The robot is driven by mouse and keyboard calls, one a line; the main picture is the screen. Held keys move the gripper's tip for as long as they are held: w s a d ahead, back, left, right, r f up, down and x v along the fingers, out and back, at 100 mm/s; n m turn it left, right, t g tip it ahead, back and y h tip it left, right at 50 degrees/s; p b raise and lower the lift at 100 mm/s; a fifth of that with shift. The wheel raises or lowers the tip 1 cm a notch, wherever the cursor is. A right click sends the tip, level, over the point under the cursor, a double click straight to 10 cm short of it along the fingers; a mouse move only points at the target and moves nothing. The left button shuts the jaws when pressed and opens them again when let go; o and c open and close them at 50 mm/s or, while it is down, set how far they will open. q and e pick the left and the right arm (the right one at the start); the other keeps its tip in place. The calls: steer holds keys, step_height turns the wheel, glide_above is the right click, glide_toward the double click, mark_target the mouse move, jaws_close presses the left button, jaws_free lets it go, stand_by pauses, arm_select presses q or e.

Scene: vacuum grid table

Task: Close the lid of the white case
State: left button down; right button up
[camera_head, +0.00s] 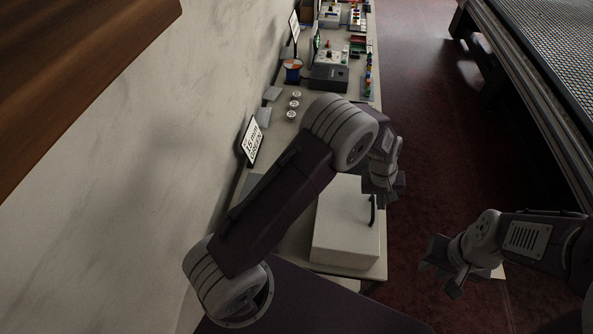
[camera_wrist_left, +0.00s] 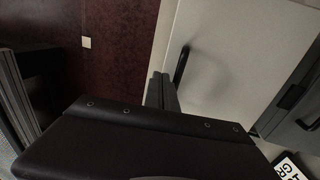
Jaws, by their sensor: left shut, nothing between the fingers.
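The white case (camera_head: 343,232) stands at the near end of the long table in the head view. Its lid looks flat on top; whether it is fully shut is hard to tell. A black handle (camera_head: 372,210) is on the case's right side. The handle also shows in the left wrist view (camera_wrist_left: 181,66), against the pale case (camera_wrist_left: 225,50). My left gripper (camera_head: 388,201) is shut and empty, near the case's far right corner and the handle. Its fingers (camera_wrist_left: 161,88) show beside the case in the wrist view. My right gripper (camera_head: 442,278) is right of the table, away from the case; its finger gap is unclear.
A sign (camera_head: 253,141) stands at the wall side of the table. Several small white round items (camera_head: 294,104), a black box (camera_head: 329,78) and a spool (camera_head: 292,70) lie farther along. Clear red floor (camera_head: 430,150) separates this table from the grid table (camera_head: 545,50).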

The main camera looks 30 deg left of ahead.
arm_select(q)
steer(key=shift+r, duration=0.1)
arm_select(e)
steer(key=shift+r, duration=0.1)
stand_by(0.3)
